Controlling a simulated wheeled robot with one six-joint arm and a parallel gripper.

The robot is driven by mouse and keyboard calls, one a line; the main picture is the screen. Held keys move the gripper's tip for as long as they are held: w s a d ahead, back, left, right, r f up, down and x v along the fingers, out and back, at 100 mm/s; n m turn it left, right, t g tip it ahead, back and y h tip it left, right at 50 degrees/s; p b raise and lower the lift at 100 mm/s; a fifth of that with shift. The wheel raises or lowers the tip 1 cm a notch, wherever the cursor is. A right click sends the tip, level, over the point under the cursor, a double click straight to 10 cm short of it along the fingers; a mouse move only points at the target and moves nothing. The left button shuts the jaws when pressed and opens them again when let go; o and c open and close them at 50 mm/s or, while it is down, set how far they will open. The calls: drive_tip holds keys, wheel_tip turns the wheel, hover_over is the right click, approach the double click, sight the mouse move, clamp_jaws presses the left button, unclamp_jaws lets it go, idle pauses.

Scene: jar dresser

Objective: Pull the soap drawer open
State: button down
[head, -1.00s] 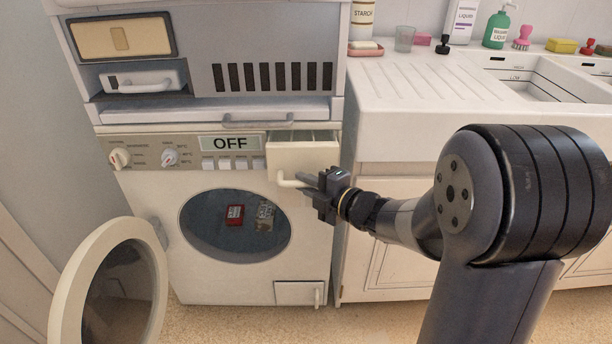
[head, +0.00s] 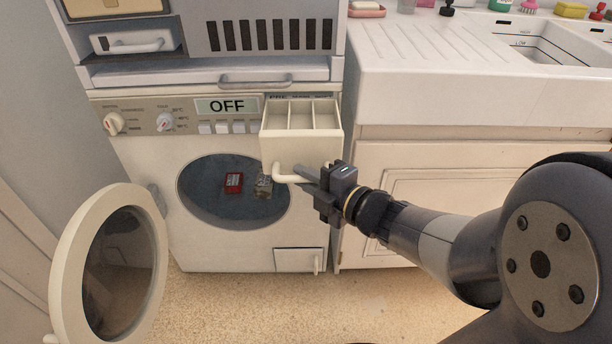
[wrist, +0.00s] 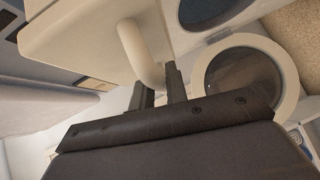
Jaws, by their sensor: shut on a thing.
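The soap drawer (head: 301,133) sticks out from the upper right of the washing machine front. Its top is open and shows several compartments, which look empty. My gripper (head: 306,174) is shut on this handle, reaching in from the right. In the wrist view the handle (wrist: 140,52) runs down from the drawer front (wrist: 85,45) to between my gripper's fingers (wrist: 160,88).
The round washer door (head: 108,262) hangs open at the left. A red box (head: 233,183) and a grey patterned item (head: 264,186) show in the drum window area. The sink counter (head: 440,80) stands at the right. The floor in front (head: 260,310) is clear.

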drive_tip(key=c, duration=1.4)
unclamp_jaws()
drive_tip(key=p+v, duration=0.3)
drive_tip(key=v, duration=0.7)
drive_tip(key=shift+s+d, duration=0.25)
drive_tip(key=shift+d, duration=0.05)
drive_tip(key=shift+b+x, duration=1.5)
drive_tip(key=shift+x, duration=3.9)
drive_tip(key=shift+r, duration=0.15)
